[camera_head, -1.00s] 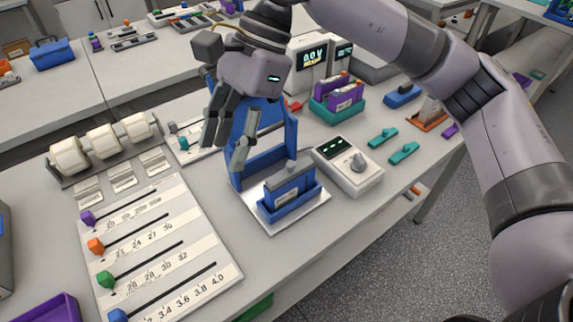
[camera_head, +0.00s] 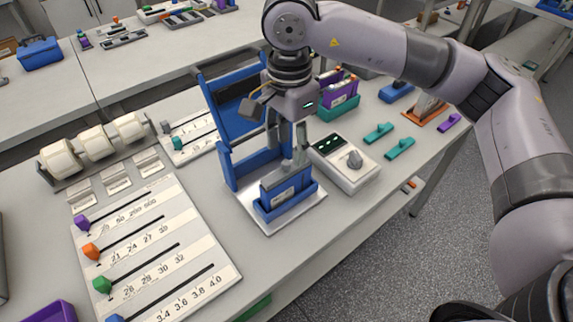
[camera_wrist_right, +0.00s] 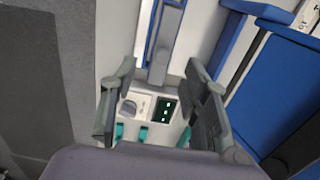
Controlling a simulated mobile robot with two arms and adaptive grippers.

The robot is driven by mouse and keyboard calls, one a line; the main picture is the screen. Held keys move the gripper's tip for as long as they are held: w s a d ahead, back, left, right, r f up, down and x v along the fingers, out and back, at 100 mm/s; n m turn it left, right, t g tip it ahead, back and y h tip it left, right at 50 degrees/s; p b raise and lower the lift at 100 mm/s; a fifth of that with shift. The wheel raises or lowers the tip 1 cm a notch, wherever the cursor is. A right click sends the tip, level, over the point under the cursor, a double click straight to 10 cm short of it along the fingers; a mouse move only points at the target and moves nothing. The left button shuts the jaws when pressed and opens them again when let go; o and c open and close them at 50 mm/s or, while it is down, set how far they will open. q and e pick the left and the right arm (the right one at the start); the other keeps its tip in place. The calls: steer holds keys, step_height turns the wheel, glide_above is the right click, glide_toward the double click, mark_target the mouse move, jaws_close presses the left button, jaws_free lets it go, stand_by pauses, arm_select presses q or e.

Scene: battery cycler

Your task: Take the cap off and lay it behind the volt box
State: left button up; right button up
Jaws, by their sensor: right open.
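My right gripper (camera_head: 287,160) is open and points down over the blue cradle (camera_head: 288,209) at the bench's front. The cap is not clearly visible and may be hidden by the fingers. In the right wrist view the fingers (camera_wrist_right: 155,105) are spread apart. A white box with a knob and green digits (camera_head: 345,165) stands right of the cradle; I cannot tell if it is the volt box. My left gripper is not in view.
A tall blue frame (camera_head: 222,125) stands close behind the cradle. Teal clips (camera_head: 400,148) lie to the right. A slider board (camera_head: 160,250) and white rolls (camera_head: 95,143) are at left. A teal holder with purple packs (camera_head: 340,105) stands behind.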

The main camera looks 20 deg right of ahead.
mark_target(286, 162)
steer(key=f+p, duration=0.1)
steer(key=f, duration=0.1)
steer(key=f+p, duration=0.1)
steer(key=f, duration=0.2)
steer(key=shift+w+a+f, duration=0.1)
steer(key=shift+a+f, duration=0.1)
steer(key=shift+f, duration=0.3)
steer(key=shift+c, duration=0.5)
steer(key=c, duration=0.9)
steer(key=shift+o, duration=0.2)
steer(key=shift+r, duration=0.15)
